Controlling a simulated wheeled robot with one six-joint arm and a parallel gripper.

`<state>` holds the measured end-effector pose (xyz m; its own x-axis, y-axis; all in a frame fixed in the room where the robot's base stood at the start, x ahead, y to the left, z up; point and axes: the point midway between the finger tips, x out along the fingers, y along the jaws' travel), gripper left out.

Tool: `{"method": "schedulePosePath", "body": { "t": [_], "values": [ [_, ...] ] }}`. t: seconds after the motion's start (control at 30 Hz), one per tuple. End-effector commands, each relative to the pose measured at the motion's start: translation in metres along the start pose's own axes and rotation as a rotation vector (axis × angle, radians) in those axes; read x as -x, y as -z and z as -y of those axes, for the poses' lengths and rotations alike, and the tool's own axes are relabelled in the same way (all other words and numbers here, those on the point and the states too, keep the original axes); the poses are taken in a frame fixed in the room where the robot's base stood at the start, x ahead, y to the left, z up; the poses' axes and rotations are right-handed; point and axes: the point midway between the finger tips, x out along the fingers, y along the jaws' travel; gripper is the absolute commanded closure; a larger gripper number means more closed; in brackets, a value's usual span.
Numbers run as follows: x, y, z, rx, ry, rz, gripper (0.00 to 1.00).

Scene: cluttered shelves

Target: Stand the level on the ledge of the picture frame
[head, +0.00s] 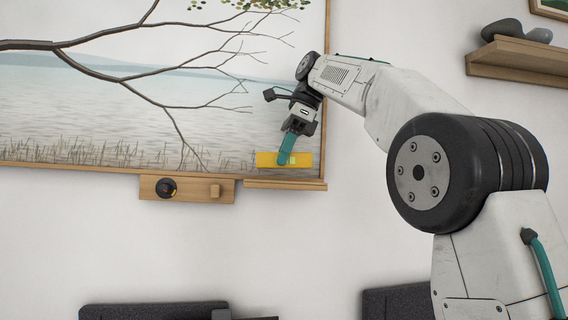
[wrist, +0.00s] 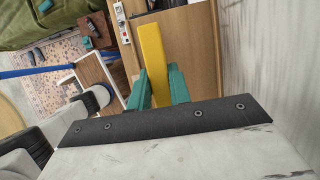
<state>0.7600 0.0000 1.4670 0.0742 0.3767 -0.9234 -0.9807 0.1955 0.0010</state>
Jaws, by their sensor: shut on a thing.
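The yellow level (head: 303,160) lies lengthwise across the picture, in front of the lower right of the picture frame (head: 326,90). My gripper (head: 287,157) reaches down to it with teal fingers, shut on its middle. In the wrist view the level (wrist: 153,55) is a yellow bar between the teal fingers of my gripper (wrist: 158,88). The wooden ledge (head: 285,185) runs along the frame's lower right edge, just below the level. A small gap shows between them in the head view; the level's depth from the picture is hard to tell.
Left of the ledge, a wooden board (head: 145,188) under the frame carries a dark round knob and a small wooden block. A shelf (head: 515,58) with dark stones is at the upper right. Dark furniture tops (head: 150,312) edge the bottom. The wall below the ledge is clear.

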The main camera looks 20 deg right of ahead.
Motion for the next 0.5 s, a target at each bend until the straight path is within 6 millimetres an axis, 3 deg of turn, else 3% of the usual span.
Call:
{"method": "schedulePosePath", "body": {
  "t": [0.2, 0.5],
  "values": [
    [-0.018, 0.008, -0.001, 0.0, -0.001, -0.001, 1.0],
    [-0.02, 0.008, -0.001, 0.001, -0.001, -0.001, 1.0]
  ]
}}
